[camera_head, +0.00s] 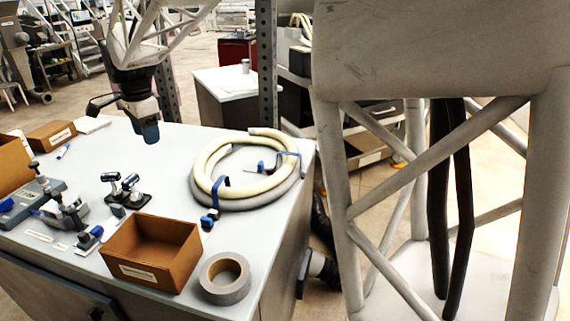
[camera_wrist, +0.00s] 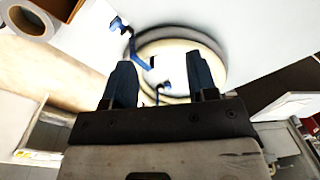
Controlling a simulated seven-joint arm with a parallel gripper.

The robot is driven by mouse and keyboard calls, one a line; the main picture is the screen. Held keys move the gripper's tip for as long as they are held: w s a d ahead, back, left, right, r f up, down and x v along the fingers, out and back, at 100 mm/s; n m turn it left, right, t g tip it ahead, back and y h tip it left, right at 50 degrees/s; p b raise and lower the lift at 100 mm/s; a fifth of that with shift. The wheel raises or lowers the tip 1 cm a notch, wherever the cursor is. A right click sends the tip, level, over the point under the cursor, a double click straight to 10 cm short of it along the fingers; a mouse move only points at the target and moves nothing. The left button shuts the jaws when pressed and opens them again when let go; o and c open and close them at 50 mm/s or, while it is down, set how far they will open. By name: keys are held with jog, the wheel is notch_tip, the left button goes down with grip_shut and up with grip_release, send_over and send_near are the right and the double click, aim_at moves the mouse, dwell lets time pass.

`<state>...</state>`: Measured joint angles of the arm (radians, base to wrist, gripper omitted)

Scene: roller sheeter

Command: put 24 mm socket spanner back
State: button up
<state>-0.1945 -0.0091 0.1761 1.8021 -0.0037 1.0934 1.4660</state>
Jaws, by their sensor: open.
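My gripper (camera_head: 151,134) is open and hangs above the back part of the table, with no object seen between its fingers. In the wrist view my gripper (camera_wrist: 161,80) shows two dark blue fingers spread apart, over the hose coil. I cannot tell for sure which thing is the 24 mm socket spanner. A small blue and black tool (camera_head: 90,238) lies at the front left of the table, near small white labels (camera_head: 40,236). Two black upright tools with pale shiny tops (camera_head: 122,185) stand on dark bases behind the open brown box.
A coiled cream and grey hose (camera_head: 205,165) with blue clamps lies at the right. An open brown box (camera_head: 160,245) and a grey tape roll (camera_head: 225,276) stand at the front. A grey vice-like device (camera_head: 66,214) is at the left. The table's middle is mostly clear.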

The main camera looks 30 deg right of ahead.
jog(key=s+d+n, duration=0.3)
jog(key=s+d, duration=0.1)
jog(key=s, duration=0.6)
jog(key=s+d+n, duration=0.4)
jog(key=s+d, duration=0.1)
jog(key=s, duration=0.4)
jog(key=s+d+f+n, duration=0.2)
jog(key=s+f+n, duration=0.1)
jog(key=s, duration=0.7)
jog(key=s+d+f+n+t, duration=0.1)
jog(key=s+d+f+n, duration=0.2)
jog(key=s, duration=0.8)
jog(key=shift+f+n+t, duration=0.3)
jog(key=shift+f+n, duration=0.4)
